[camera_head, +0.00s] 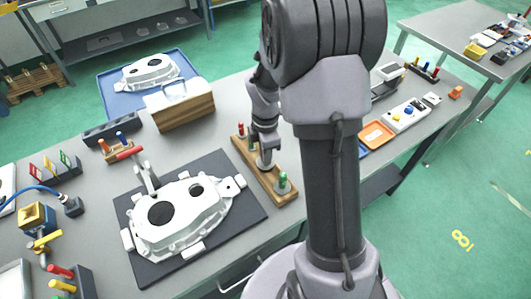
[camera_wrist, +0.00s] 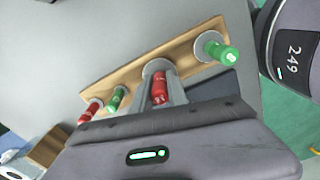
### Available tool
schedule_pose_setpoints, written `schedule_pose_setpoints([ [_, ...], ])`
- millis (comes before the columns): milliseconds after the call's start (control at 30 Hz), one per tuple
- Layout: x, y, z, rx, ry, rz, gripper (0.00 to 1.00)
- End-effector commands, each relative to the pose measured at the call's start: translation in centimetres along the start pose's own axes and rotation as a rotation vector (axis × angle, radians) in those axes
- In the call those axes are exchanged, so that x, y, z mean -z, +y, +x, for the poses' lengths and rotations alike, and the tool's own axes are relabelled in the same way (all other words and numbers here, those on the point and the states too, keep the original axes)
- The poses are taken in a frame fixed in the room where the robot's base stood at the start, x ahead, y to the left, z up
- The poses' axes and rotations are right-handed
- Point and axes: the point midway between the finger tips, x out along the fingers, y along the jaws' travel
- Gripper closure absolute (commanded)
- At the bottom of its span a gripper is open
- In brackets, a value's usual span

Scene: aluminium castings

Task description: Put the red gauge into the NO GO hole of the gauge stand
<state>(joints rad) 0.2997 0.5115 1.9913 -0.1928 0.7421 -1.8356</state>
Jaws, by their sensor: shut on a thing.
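The gauge stand is a long wooden block (camera_head: 287,199) on the bench, and it crosses the wrist view (camera_wrist: 133,65). My gripper (camera_head: 266,160) is over its middle, pointing down. In the wrist view my gripper (camera_wrist: 159,95) is shut on a red gauge (camera_wrist: 158,87), with a pale round collar just beyond it. I cannot tell whether the gauge is seated in a hole. Another red gauge (camera_wrist: 91,112) and a green gauge (camera_wrist: 116,98) stand at one end, and a green gauge (camera_wrist: 215,49) at the other. No NO GO label is readable.
A white casting (camera_head: 185,215) lies on a dark mat (camera_head: 250,205) left of the stand. A wooden box (camera_head: 182,112) stands behind it. An orange tray (camera_head: 377,135) and a white device (camera_head: 406,115) are to the right.

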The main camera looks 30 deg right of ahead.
Motion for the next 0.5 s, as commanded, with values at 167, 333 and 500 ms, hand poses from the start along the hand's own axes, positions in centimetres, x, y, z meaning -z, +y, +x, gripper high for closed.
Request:
schedule_pose_setpoints([
  [167,0.0,0.0,0.5,0.000,0.000,0.000,1.00],
  [333,0.0,0.0,0.9,0.000,0.000,0.000,1.00],
  [500,0.0,0.0,1.4,0.000,0.000,0.000,1.00],
])
